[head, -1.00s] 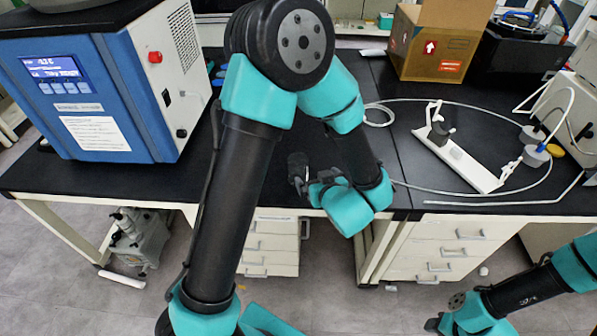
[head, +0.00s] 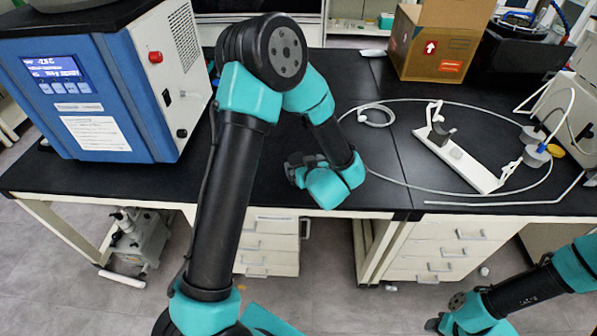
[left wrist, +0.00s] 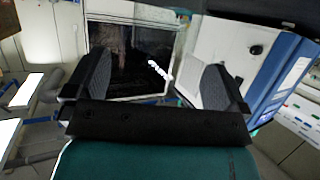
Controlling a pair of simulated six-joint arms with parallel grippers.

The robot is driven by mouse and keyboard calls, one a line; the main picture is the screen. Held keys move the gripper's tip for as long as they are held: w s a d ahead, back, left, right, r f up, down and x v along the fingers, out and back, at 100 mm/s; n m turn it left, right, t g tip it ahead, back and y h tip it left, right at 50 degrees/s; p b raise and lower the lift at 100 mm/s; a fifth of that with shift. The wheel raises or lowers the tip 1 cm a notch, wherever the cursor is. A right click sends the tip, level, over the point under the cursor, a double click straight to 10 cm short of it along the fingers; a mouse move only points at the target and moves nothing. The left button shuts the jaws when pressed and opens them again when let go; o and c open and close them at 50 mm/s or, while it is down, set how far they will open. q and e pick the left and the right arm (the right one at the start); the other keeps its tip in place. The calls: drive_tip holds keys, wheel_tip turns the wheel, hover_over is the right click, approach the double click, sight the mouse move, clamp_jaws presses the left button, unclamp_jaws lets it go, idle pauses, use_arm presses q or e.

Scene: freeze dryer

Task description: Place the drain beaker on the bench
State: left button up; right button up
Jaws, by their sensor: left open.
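I cannot make out a drain beaker in either view. My left gripper (head: 301,166) is over the front part of the black bench top (head: 270,185), right of the blue and white freeze dryer (head: 105,95). In the left wrist view its two dark fingers (left wrist: 156,66) stand wide apart with nothing held between them. The freeze dryer also shows at the right of that view (left wrist: 285,78). My right arm's wrist shows at the lower right of the head view, but its fingers do not show.
A white stand (head: 463,160) lies on the right bench inside a loop of thin tubing (head: 385,186). A cardboard box (head: 433,45) stands behind it. A small pump (head: 140,240) is on the floor under the bench.

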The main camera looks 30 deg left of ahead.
sight(295, 157)
use_arm(q)
drive_tip(key=shift+f+x, duration=0.15)
drive_tip(key=shift+x, duration=1.15)
drive_tip(key=shift+f+x, duration=0.15)
drive_tip(key=shift+x, duration=1.15)
drive_tip(key=shift+s, duration=0.2)
drive_tip(key=c, duration=1.1)
drive_tip(key=shift+r, duration=0.1)
